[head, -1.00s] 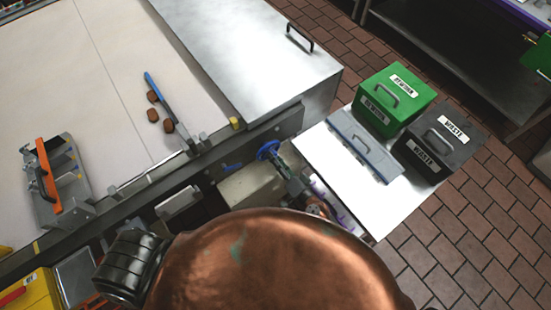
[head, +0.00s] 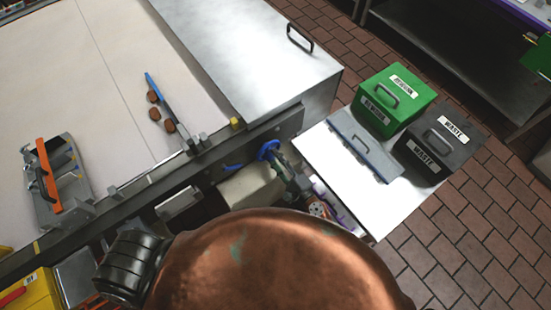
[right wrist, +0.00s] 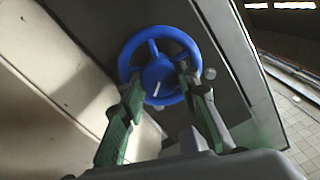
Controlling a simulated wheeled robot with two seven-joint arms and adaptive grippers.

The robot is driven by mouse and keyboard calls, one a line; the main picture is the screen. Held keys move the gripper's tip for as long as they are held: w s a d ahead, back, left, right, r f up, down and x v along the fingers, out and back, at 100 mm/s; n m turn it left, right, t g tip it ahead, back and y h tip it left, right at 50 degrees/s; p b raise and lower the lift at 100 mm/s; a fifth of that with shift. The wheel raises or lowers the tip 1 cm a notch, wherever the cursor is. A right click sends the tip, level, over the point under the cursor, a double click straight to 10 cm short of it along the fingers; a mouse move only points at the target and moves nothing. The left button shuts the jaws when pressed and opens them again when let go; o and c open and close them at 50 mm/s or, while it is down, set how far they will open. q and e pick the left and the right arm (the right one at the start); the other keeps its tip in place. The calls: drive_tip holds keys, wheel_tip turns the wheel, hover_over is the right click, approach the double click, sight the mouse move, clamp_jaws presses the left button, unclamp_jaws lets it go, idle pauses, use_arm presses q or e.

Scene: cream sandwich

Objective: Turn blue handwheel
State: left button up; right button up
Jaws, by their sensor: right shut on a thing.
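The blue handwheel (head: 268,150) is on the side of the conveyor frame, near the middle of the head view. In the right wrist view the handwheel (right wrist: 160,45) faces me, with a white mark on its blue hub. My right gripper (right wrist: 160,85) has its two green-padded fingers at the lower part of the wheel, shut on the hub area between them. It also shows in the head view (head: 280,160), reaching the wheel from below right. Exactly where the fingertips touch is partly hidden. My left gripper is not in view.
A blue lever (head: 233,167) sits left of the wheel. A blue-handled bar (head: 170,105) and several brown pieces lie on the conveyor.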

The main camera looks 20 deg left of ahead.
drive_tip(key=m, duration=0.3)
drive_tip(key=shift+m+p, duration=0.65)
drive_tip(key=shift+m, duration=1.15)
drive_tip(key=shift+f, duration=0.1)
drive_tip(key=o, duration=1.2)
drive_tip(key=shift+c, duration=0.2)
drive_tip(key=v, duration=1.2)
